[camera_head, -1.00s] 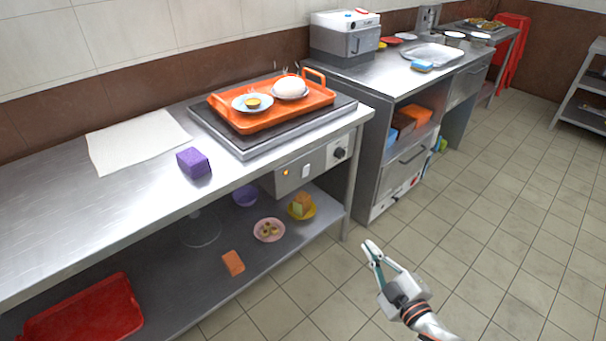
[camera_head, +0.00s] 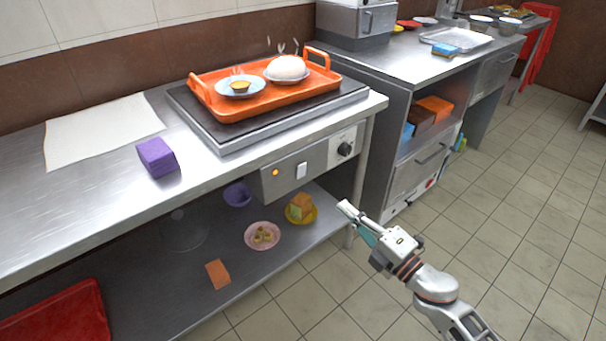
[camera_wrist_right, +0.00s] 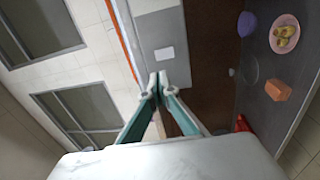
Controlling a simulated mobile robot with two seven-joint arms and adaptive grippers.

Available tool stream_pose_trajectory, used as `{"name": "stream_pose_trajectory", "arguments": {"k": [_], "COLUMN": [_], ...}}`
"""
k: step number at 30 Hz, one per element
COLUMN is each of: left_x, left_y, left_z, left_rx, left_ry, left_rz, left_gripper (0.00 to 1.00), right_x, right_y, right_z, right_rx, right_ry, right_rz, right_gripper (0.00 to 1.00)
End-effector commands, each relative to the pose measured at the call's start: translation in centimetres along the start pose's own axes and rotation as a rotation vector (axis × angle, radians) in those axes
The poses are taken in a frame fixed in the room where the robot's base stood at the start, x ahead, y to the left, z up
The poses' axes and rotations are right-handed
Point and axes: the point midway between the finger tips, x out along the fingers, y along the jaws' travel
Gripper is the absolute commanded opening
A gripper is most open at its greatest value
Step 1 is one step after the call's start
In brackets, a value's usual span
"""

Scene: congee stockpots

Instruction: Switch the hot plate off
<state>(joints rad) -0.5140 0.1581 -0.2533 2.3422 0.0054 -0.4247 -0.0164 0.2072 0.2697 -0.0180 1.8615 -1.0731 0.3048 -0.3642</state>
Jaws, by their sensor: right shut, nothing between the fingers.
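In the right wrist view the switch (camera_wrist_right: 164,54) shows as a pale rectangle just beyond the fingertips. My right gripper (camera_head: 345,207) is shut and empty, in front of the counter, below and right of the panel and apart from it. In the right wrist view its fingertips (camera_wrist_right: 158,82) meet. My left gripper is not in view.
An orange tray (camera_head: 262,103) with a bun plate (camera_head: 287,75) and a small dish (camera_head: 240,88) sits on the hot plate. A purple block (camera_head: 157,157) lies on the counter. Bowls and an orange block (camera_head: 218,274) are on the lower shelf. The floor in front is clear.

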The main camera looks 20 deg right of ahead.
Motion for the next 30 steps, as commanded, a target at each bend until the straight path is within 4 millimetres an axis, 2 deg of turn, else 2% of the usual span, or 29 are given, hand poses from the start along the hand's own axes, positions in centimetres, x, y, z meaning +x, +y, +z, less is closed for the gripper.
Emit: {"name": "stream_pose_trajectory", "arguments": {"k": [12,16,20,30], "left_x": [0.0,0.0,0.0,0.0], "left_y": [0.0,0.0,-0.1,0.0], "left_z": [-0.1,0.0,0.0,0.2], "left_rx": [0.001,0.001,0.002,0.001], "left_ry": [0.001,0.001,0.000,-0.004], "left_rz": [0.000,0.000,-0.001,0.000], "left_gripper": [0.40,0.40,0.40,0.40], "right_x": [0.2,1.0,2.9,9.6], "right_y": [0.1,0.2,0.2,0.1], "right_z": [0.1,0.1,0.1,0.1], "right_rx": [-0.009,-0.010,-0.011,-0.010], "right_ry": [0.003,0.004,0.004,0.003], "right_rz": [0.003,0.004,0.005,0.003], "right_gripper": [0.00,0.00,0.00,0.00]}}
